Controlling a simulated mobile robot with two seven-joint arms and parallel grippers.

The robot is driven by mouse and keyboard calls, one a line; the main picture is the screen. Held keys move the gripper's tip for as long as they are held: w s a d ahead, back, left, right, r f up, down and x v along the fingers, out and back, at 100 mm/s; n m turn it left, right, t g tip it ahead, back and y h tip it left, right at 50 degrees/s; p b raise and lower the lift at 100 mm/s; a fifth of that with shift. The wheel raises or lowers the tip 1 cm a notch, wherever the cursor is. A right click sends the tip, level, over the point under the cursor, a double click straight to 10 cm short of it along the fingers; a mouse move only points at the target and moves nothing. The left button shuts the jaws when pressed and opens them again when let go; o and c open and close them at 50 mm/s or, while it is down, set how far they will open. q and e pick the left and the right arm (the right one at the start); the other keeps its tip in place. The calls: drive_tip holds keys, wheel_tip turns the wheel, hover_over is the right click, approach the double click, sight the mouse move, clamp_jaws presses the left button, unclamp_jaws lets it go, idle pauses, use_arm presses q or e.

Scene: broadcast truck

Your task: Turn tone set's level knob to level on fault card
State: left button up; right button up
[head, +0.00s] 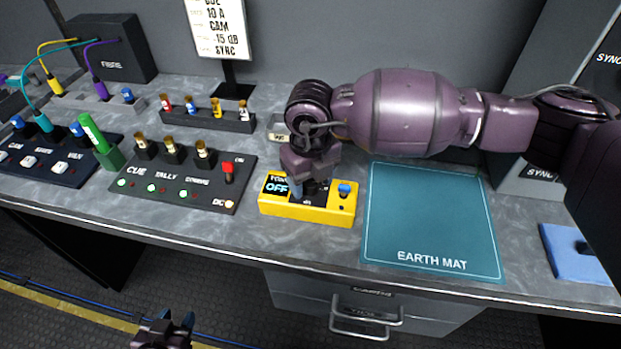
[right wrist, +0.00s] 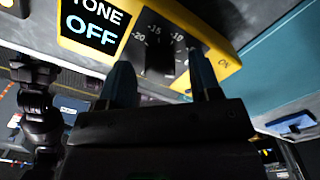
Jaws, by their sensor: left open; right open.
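The tone set is a yellow box (head: 307,213) on the bench, its screen (right wrist: 92,24) reading TONE OFF. Its dark level knob (right wrist: 158,58) shows in the right wrist view, with dial marks including -20, -15 and -10 around it. I cannot tell where the knob points. My right gripper (head: 310,190) is over the tone set, pointing down, open, its fingers (right wrist: 162,80) on either side of the knob; contact is unclear. The fault card (head: 220,30) stands at the back and reads -15 dB among its lines. My left gripper (head: 165,335) is open and empty at the bottom of the head view.
A blue button (head: 345,189) is on the tone set's right side. A teal earth mat (head: 430,215) lies to the right. A dark CUE/TALLY panel (head: 180,185) with a red switch is close on the left. A connector rack (head: 207,121) stands behind.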

drive_tip(key=shift+f, duration=0.1)
drive_tip(key=c, duration=0.9)
use_arm(q)
drive_tip(key=shift+s+f, duration=0.2)
drive_tip(key=shift+f, duration=0.1)
use_arm(e)
drive_tip(key=shift+c, duration=0.2)
